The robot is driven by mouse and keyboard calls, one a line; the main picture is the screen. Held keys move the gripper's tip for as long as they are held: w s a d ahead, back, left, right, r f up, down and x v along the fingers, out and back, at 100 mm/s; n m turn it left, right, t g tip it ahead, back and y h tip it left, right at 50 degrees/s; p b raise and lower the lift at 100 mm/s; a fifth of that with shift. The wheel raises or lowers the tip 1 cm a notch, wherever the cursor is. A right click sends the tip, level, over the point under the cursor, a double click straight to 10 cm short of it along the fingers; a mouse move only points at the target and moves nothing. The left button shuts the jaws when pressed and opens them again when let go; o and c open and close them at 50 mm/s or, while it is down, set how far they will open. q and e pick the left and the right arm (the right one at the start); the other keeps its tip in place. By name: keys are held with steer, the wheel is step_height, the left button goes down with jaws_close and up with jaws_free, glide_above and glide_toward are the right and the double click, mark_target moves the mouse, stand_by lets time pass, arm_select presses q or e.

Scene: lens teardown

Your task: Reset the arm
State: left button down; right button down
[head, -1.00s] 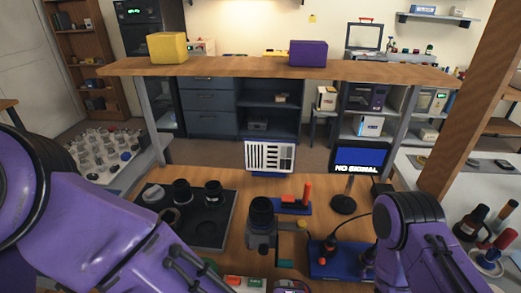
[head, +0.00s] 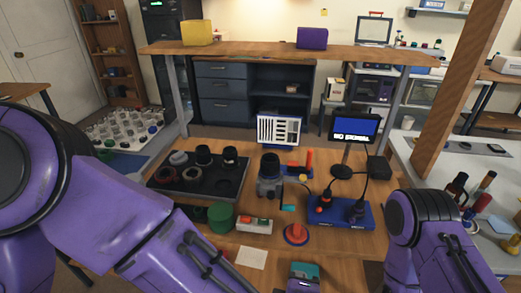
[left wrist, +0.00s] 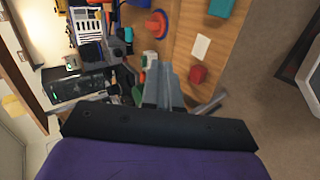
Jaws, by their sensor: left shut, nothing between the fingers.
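My left arm comes in from the left in the head view; its forearm crosses the lower left, and its fingers are not clear there. In the left wrist view my left gripper (left wrist: 168,88) is shut with nothing between its fingers, over the workbench. My right arm (head: 425,232) shows at the lower right of the head view, bent downward; its gripper is out of view.
The workbench holds a black tray (head: 226,194) of lens parts, a camera body (head: 269,185), a blue tool base (head: 350,214), a green cylinder (head: 221,217), a red disc (head: 295,234) and a small monitor (head: 355,129). A wooden shelf (head: 265,49) spans behind; a post (head: 455,95) stands right.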

arm_select(q)
steer(key=w+a+f+m+g+y, duration=0.15)
steer(key=a+f+m, duration=0.25)
steer(key=a+f, duration=0.55)
steer(key=w+a+f+m+g+y, duration=0.1)
steer(key=w+a+f+m, duration=0.2)
steer(key=a+f, duration=0.65)
steer(key=s+a+f+g+y, duration=0.1)
steer(key=s+a+f+g, duration=0.1)
steer(key=s+a+f, duration=0.3)
steer(key=s+a+f+m+g+y, duration=0.1)
steer(key=s+a+f, duration=0.4)
steer(key=s+a, duration=0.5)
steer(key=a+g+y, duration=0.1)
steer(key=a, duration=0.2)
steer(key=shift+a+f+g, duration=0.2)
steer(key=shift+f+g, duration=0.1)
steer(key=shift+g, duration=0.05)
